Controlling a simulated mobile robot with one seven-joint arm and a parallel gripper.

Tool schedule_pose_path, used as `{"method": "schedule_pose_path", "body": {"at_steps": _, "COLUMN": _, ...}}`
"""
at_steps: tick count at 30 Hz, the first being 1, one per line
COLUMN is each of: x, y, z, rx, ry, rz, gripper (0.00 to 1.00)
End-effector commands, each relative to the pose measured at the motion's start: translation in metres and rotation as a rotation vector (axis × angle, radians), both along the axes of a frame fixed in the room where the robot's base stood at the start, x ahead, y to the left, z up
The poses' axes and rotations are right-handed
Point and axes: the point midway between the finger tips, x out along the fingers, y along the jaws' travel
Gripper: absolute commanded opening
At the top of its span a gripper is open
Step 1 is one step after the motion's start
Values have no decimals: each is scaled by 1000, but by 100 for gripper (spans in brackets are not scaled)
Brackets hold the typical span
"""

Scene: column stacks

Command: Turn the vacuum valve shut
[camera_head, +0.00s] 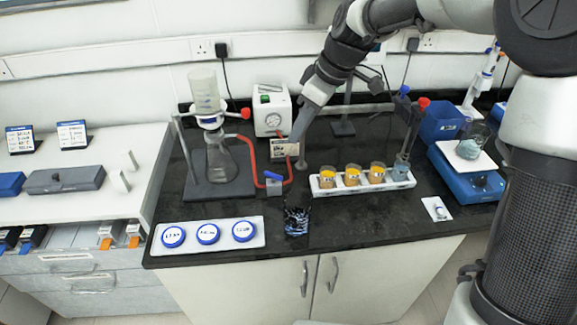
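The vacuum valve (274,185) is a small grey block with a blue lever on top, on the black bench. The lever looks roughly crosswise, slightly tilted in the picture. Red tubing (258,165) runs by it, between the filter flask (220,160) and the white pump (271,108). My gripper (301,163) points down, above and to the right of the valve, and seems apart from it. Its fingers are small and seen edge-on, so their opening does not show. A small label plate (284,148) shows just left of the fingers.
A dark patterned object (296,220) and a tray of blue-lidded dishes (208,235) lie in front. A metal rod (350,110) crosses behind. A blue balance (468,175) stands at right.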

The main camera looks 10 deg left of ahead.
Motion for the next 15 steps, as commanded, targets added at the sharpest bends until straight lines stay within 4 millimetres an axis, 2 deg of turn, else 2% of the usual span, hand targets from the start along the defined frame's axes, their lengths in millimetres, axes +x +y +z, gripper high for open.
{"method": "schedule_pose_path", "body": {"at_steps": 5, "x": 2, "y": 6, "z": -12, "rx": 8, "ry": 2, "rz": 2, "gripper": 28}}
{"method": "schedule_pose_path", "body": {"at_steps": 15, "x": 9, "y": 32, "z": -76, "rx": 7, "ry": 4, "rz": 4, "gripper": 28}}
